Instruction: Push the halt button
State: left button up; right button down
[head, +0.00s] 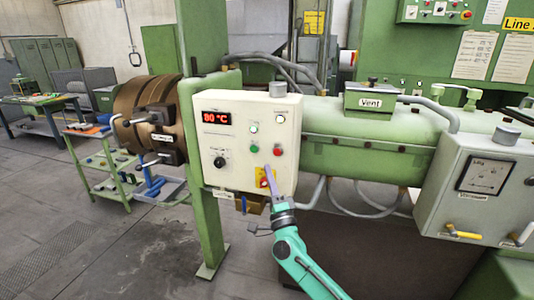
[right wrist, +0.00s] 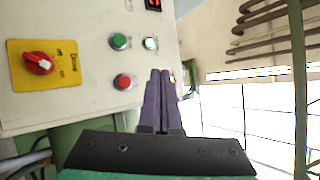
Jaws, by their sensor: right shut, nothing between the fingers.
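The white control box (head: 236,165) stands in the middle of the head view. It carries a red push button (head: 277,152) at right, beside a green push button (head: 254,148). In the right wrist view the red button (right wrist: 124,82) is left of the fingers, with the green button (right wrist: 118,41) above it. My right gripper (head: 268,169) is shut and empty, its purple fingers pointing up at the box's lower right, just below the red button. The fingers (right wrist: 160,74) look apart from the red button; their gap to the panel cannot be judged. My left gripper is not in view.
A red rotary switch on a yellow plate (right wrist: 40,65) is partly covered by my fingers in the head view. A lit green lamp (head: 254,129), a white lamp (head: 281,118) and a black knob (head: 219,162) are also on the box. A grey meter box (head: 478,185) stands at right.

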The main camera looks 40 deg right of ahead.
aim_at(277, 152)
jog(key=shift+w+f, duration=0.1)
jog(key=shift+f, duration=0.05)
jog(key=w+d+b, duration=0.1)
jog(key=d, duration=0.1)
jog(key=w+d+b, duration=0.2)
jog(key=d, duration=0.1)
jog(key=w+d+b, duration=0.2)
jog(key=shift+d, duration=0.2)
jog(key=shift+d, duration=0.1)
dwell(1.9)
jog(key=shift+w+d+b, duration=0.2)
jog(key=shift+b, duration=0.1)
